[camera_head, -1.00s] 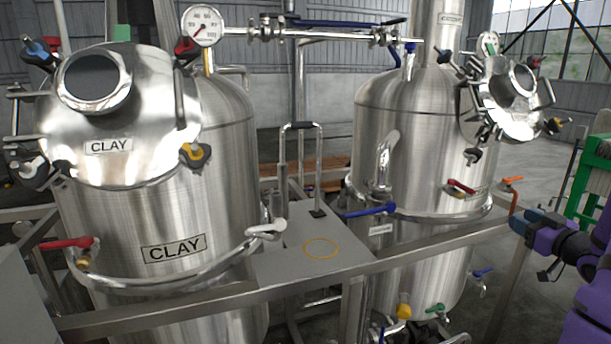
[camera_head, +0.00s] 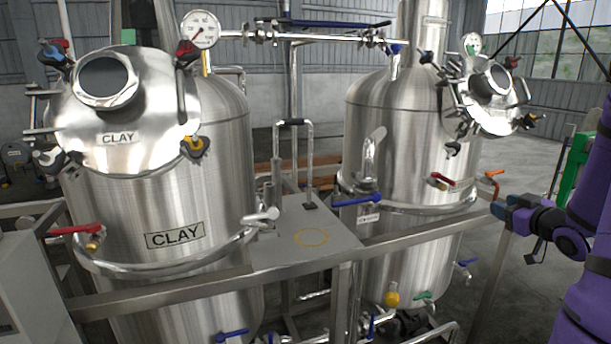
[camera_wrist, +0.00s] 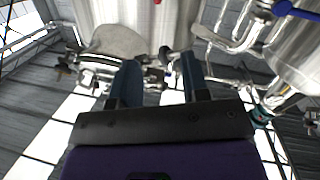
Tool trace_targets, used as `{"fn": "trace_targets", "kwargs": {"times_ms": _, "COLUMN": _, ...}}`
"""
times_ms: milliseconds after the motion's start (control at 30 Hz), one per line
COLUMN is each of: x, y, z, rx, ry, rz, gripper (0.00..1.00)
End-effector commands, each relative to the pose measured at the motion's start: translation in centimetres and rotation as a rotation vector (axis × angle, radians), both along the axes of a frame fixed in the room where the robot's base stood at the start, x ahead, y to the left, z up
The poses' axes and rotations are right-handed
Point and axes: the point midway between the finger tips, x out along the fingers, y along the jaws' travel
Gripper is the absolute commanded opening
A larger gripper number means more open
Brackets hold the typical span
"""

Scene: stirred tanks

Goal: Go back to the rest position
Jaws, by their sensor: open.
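My purple arm comes in from the right of the head view, and my gripper (camera_head: 500,207) is at its end, in front of and to the right of the right tank (camera_head: 400,130). In the wrist view my gripper (camera_wrist: 158,85) shows two dark blue fingers standing apart with nothing between them. It is open and empty. The tanks and lids appear beyond the fingers there, blurred and upside down. In the head view the fingertips are small and seem apart from the tank, with a gap I cannot judge exactly.
A left tank (camera_head: 215,180) carries CLAY labels and a round hatch lid (camera_head: 120,120). A steel platform (camera_head: 290,245) with a yellow ring lies between the tanks. A metal frame rail (camera_head: 170,293) runs in front. A green frame (camera_head: 572,165) stands behind my arm. Grey floor shows at right.

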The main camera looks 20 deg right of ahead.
Motion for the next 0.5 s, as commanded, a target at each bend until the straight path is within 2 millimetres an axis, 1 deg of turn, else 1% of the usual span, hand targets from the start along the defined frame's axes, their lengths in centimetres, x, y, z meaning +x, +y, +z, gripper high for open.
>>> {"fn": "trace_targets", "kwargs": {"times_ms": 33, "x": 0.6, "y": 0.5, "z": 0.6, "rx": -0.013, "ry": 0.017, "rz": -0.007, "gripper": 0.42}}
{"fn": "trace_targets", "kwargs": {"times_ms": 167, "x": 1.7, "y": 1.7, "z": 1.9, "rx": -0.04, "ry": 0.073, "rz": -0.042, "gripper": 0.42}}
{"fn": "trace_targets", "kwargs": {"times_ms": 267, "x": 2.5, "y": 3.2, "z": 3.3, "rx": -0.063, "ry": 0.129, "rz": -0.08, "gripper": 0.42}}
{"fn": "trace_targets", "kwargs": {"times_ms": 400, "x": 3.3, "y": 6.2, "z": 5.9, "rx": -0.08, "ry": 0.218, "rz": -0.148, "gripper": 0.42}}
{"fn": "trace_targets", "kwargs": {"times_ms": 500, "x": 3.1, "y": 8.7, "z": 7.6, "rx": -0.076, "ry": 0.282, "rz": -0.194, "gripper": 0.42}}
